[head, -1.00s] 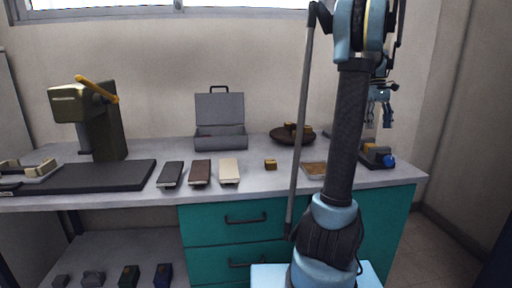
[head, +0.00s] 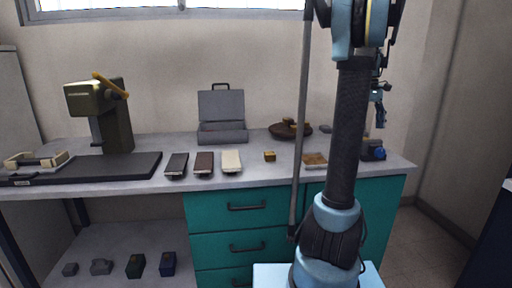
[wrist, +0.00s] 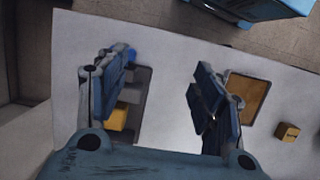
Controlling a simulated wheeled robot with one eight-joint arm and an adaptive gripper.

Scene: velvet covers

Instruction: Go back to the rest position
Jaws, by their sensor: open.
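My gripper (head: 379,108) hangs above the right end of the workbench (head: 100,194) in the head view, partly behind my arm. In the wrist view my gripper (wrist: 165,105) has its two fingers wide apart, with only bare grey benchtop between them. It is open and empty. To the right of the right finger lies a tan-topped square pad (wrist: 247,100), and a small brown-yellow block (wrist: 288,132) sits further right.
On the bench stand a green press (head: 115,130), an open grey case (head: 222,115), a brown bowl (head: 285,131) and three flat covers, dark (head: 177,164), brown (head: 204,163) and cream (head: 231,161). Teal drawers (head: 240,240) are below. Open floor lies at right.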

